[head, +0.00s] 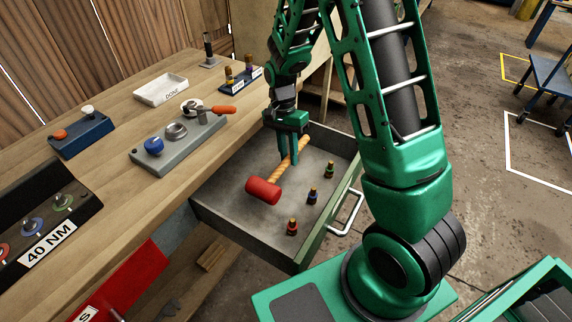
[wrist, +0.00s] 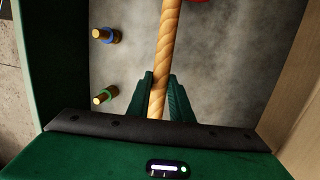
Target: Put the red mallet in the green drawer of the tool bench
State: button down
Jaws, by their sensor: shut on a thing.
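The red mallet (head: 264,190) has a red head and a tan twisted wooden handle. It is inside the open drawer (head: 318,238), which has a green front and a grey floor. My gripper (head: 288,160) reaches down into the drawer and is shut on the mallet's handle. In the wrist view the handle (wrist: 167,45) runs between my fingers (wrist: 160,98), and only a bit of the red head (wrist: 198,1) shows at the top edge. I cannot tell whether the mallet touches the drawer floor.
Several small fittings with coloured rings stand in the drawer, including a red one (head: 292,226), a blue one (head: 312,196) and a green one (head: 329,169). The wooden bench top (head: 110,195) holds a grey fixture (head: 178,143), a white tray (head: 161,89) and a blue block (head: 81,135).

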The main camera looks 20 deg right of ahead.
aim_at(288, 172)
jog(key=shift+w+x, duration=0.25)
jog(key=shift+x, duration=0.75)
jog(key=shift+w+x, duration=0.25)
jog(key=shift+x, duration=0.8)
jog(key=shift+f, duration=0.15)
jog(key=c, duration=1.6)
grip_release()
jog(key=v, duration=1.2)
